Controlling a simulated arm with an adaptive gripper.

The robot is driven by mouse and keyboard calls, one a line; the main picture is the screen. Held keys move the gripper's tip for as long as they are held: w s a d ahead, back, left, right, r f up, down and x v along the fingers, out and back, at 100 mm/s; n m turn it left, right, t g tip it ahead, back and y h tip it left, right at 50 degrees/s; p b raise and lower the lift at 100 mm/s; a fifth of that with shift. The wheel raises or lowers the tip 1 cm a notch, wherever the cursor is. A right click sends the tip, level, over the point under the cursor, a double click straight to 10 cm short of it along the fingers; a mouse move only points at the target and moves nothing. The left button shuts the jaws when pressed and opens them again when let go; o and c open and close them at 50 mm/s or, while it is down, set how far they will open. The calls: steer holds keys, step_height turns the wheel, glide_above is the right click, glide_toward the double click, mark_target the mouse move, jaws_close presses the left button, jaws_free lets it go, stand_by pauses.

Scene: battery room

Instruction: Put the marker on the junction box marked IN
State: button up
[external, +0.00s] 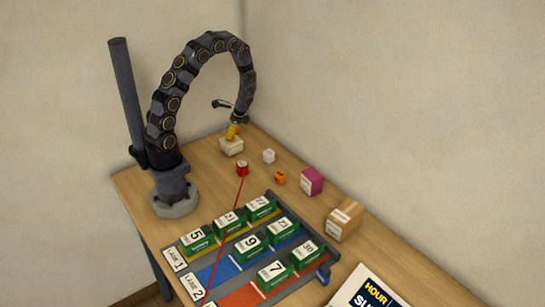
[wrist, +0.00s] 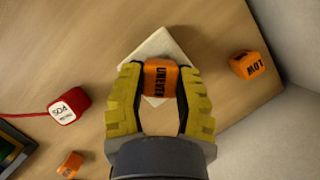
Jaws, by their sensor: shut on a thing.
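My gripper (external: 233,130) is shut on an orange block (wrist: 160,78), the likely marker, with dark lettering that seems to read UNEVEN. The yellow fingers of my gripper (wrist: 160,92) press on its two sides in the wrist view. A cream box (external: 231,147), which looks like a junction box, stands on the table directly below the block. Its pale top (wrist: 158,46) shows behind the block in the wrist view. I cannot tell whether the block touches it. No IN label is readable on it.
In the wrist view lie an orange block reading LOW (wrist: 247,65) and a red block (wrist: 69,106) with a red line. A white cube (external: 268,156), magenta box (external: 312,181) and cardboard box (external: 344,219) stand rightward. A lane tray (external: 327,267) holds several green blocks.

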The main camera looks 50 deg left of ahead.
steer(key=o, duration=0.8)
steer(key=shift+f, duration=0.15)
steer(key=shift+o, duration=0.2)
steer(key=v, duration=1.1)
steer(key=s+d+r+n+h, duration=0.1)
steer(key=s+d+r+n, duration=0.2)
steer(key=s, duration=0.4)
steer(key=s+d+r+n+t+h, duration=0.1)
steer(key=s+d+r+n, duration=0.2)
steer(key=s+r, duration=0.3)
steer(key=s+d+r+n+h, duration=0.1)
steer(key=s+d+r+n, duration=0.2)
steer(key=s, duration=0.6)
step_height(320, 180, up, 2)
steer(key=shift+s+d+t, duration=0.3)
steer(key=shift+s+d, duration=0.05)
steer(key=shift+d, duration=0.3)
